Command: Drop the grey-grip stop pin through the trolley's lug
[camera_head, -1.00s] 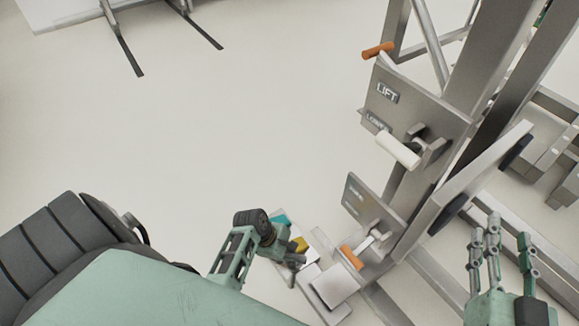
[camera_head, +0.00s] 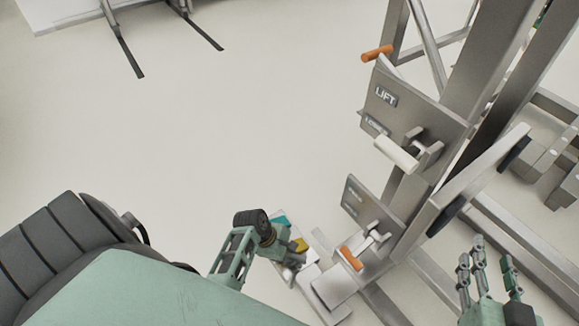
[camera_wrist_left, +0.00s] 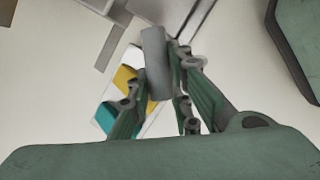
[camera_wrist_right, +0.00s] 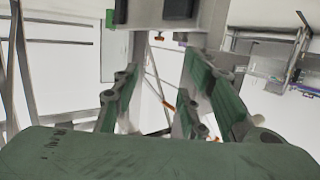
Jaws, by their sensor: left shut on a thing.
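The grey-grip stop pin shows in the left wrist view as a grey cylinder grip (camera_wrist_left: 155,62). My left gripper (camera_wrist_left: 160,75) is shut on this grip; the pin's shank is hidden. In the head view my left gripper (camera_head: 290,260) is low over the pale pin tray (camera_head: 306,281), beside the trolley (camera_head: 412,262). My right gripper (camera_head: 487,262) is open and empty to the right of the trolley's mast. It also shows in the right wrist view (camera_wrist_right: 158,90), with fingers apart. I cannot make out the lug for certain.
A teal block (camera_head: 281,222) and a yellow block (camera_head: 301,244) lie by my left gripper. A plate with an orange-handled lever (camera_head: 350,258) stands close to its right. Above is the LIFT panel (camera_head: 410,110) with a white handle (camera_head: 396,153). The floor at left is clear.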

